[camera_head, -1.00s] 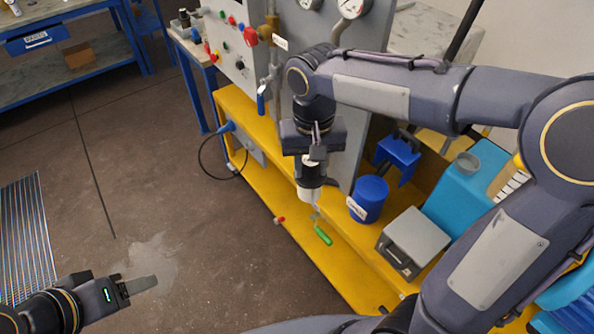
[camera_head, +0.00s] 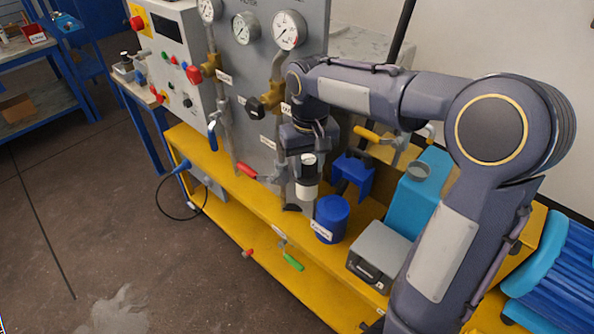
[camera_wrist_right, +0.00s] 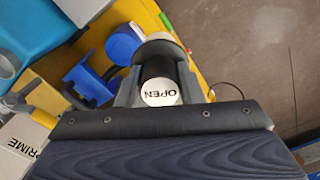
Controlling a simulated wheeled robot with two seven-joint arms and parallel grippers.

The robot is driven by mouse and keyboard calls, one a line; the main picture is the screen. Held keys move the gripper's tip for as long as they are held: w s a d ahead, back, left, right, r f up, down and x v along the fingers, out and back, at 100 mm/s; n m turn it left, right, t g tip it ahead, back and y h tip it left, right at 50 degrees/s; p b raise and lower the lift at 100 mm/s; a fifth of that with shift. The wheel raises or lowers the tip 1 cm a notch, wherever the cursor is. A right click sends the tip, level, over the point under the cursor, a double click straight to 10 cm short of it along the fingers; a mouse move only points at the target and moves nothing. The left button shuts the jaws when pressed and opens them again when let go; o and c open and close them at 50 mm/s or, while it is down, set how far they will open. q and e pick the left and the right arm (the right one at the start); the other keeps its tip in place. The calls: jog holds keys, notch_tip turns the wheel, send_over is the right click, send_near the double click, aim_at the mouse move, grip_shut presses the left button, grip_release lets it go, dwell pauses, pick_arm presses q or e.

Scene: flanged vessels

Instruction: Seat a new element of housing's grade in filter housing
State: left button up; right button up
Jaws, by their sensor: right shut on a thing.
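In the wrist view a pale round rim (camera_wrist_right: 160,46) lies beyond the dark piece. No filter housing is clearly identifiable, and no grade label is readable. My left gripper is out of view.
A blue tub (camera_head: 331,219) with a white label stands right of the held piece. A grey case (camera_head: 378,254) and a turquoise container (camera_head: 418,190) are farther right. Gauges, pipes and a red-handled valve (camera_head: 247,170) crowd the grey panel (camera_head: 245,95). The yellow base has a green handle (camera_head: 293,262).

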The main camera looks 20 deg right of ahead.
jog(key=d, duration=0.1)
jog(key=w+d, duration=0.1)
jog(key=d, duration=0.1)
jog(key=shift+w, duration=0.15)
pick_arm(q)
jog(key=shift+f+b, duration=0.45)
pick_arm(e)
jog(key=w+d+f, duration=0.3)
jog(key=d+f, duration=0.4)
jog(key=d, duration=0.2)
jog(key=shift+w, duration=0.4)
